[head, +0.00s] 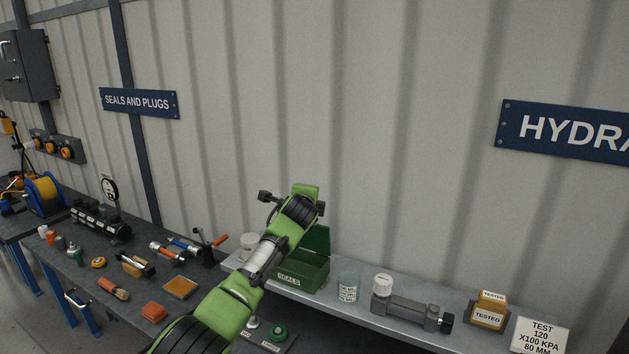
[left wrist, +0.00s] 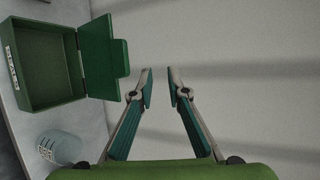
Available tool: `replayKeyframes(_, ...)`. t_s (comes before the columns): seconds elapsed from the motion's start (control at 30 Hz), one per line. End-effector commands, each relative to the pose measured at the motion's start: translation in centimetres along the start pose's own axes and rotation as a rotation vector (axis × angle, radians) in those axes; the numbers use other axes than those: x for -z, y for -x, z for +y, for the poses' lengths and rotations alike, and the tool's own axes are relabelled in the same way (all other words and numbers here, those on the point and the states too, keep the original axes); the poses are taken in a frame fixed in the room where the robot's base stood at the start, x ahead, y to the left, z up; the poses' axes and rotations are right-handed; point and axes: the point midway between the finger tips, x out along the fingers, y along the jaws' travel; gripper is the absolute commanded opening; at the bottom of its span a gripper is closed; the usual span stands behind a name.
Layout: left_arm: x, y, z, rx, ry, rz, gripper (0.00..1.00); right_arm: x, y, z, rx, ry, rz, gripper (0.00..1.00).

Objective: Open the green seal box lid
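The green seal box (head: 301,276), labelled SEALS, stands on the grey shelf along the wall, partly behind my left arm. Its lid (head: 318,241) is raised and stands open at the back. In the left wrist view the open box (left wrist: 48,68) is at the left, and its visible inside looks empty. The lid (left wrist: 99,50) with its tab (left wrist: 121,58) is upright beside it. My left gripper (left wrist: 160,76) has its fingers apart with nothing between them. It is to the right of the lid tab, apart from it in the picture. My right gripper is not in view.
A clear labelled jar (head: 348,287) stands right of the box, and a white cup (head: 249,241) left of it. A grey coupler block (head: 405,310) and a yellow TESTED box (head: 489,310) are farther right. Several tools lie on the left bench (head: 100,283).

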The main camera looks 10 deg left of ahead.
Motion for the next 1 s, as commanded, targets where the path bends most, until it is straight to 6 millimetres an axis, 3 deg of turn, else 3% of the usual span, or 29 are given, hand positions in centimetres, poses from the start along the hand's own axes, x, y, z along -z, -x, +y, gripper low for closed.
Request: replayKeyframes(1.0,1.2,3.7,-5.3,0.001,-0.001,0.001,0.15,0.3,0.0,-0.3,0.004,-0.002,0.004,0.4)
